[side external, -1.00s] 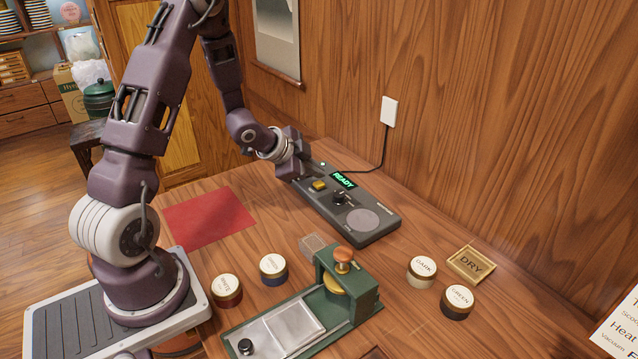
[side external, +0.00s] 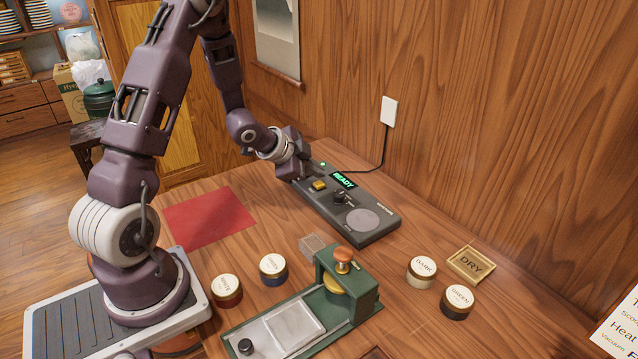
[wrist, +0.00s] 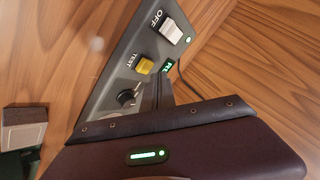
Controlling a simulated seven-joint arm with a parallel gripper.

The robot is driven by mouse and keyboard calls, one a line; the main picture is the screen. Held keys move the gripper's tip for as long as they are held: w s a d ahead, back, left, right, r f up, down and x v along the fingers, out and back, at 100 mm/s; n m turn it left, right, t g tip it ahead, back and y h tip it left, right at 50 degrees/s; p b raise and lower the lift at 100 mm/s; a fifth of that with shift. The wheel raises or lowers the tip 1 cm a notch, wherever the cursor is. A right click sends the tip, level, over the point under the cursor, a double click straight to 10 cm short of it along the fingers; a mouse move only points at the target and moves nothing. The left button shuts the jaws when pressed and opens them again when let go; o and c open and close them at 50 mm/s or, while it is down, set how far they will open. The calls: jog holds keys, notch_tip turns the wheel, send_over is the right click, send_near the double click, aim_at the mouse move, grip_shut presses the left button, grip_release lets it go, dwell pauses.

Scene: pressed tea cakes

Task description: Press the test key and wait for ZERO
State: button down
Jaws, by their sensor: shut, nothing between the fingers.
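The dark grey device (side external: 318,212) stands against the wall, with a green READY on its display (side external: 343,180). Its yellow test key (side external: 319,185) also shows in the wrist view (wrist: 145,65), beside the word TEST. My gripper (side external: 308,173) is shut and empty, over the far left end of the device. In the wrist view its shut fingers (wrist: 159,79) come up close beside the key and cover part of the display. I cannot tell whether they touch the device; the key itself is uncovered.
A white switch marked OFF (wrist: 171,33) and a black knob (wrist: 128,96) flank the key. A cable (side external: 383,150) runs to the wall.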

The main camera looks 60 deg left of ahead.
aim_at(316, 185)
jog(key=shift+f, duration=0.15)
jog(key=shift+f, duration=0.25)
jog(key=shift+f, duration=0.5)
dwell(0.5)
jog(key=shift+r, duration=0.9)
jog(key=shift+r, duration=2.55)
